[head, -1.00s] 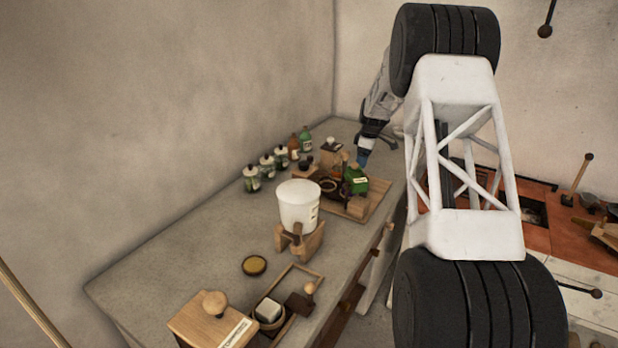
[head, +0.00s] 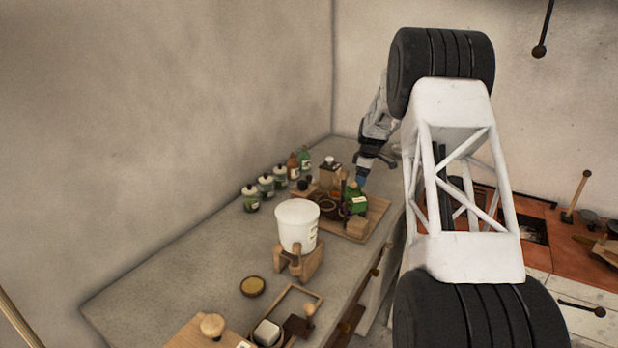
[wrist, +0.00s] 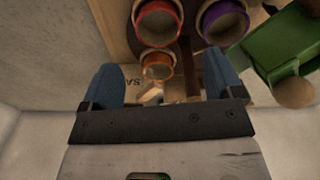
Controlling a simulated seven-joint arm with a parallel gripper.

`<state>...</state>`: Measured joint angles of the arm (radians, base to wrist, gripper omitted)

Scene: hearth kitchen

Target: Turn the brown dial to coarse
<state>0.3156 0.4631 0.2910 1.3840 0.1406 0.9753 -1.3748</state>
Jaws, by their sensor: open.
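My gripper (head: 361,181) is at the far end of the counter, by the green container (head: 355,201) on a wooden tray (head: 378,213). In the wrist view, my gripper (wrist: 165,82) has its two blue fingers wide apart. A small pale wooden piece (wrist: 150,96) and a partly covered label with dark letters lie between the fingers, apart from both. An orange-rimmed round opening (wrist: 158,65) is just above them. The green container (wrist: 285,50) with a round wooden knob is right of the fingers. I cannot tell which part is the brown dial.
Larger orange-rimmed (wrist: 158,22) and purple-rimmed (wrist: 223,22) cups stand near the fingers. A white bucket (head: 297,222) on a wooden stand and several small bottles (head: 265,186) stand on the counter (head: 190,275). The counter's left part is clear.

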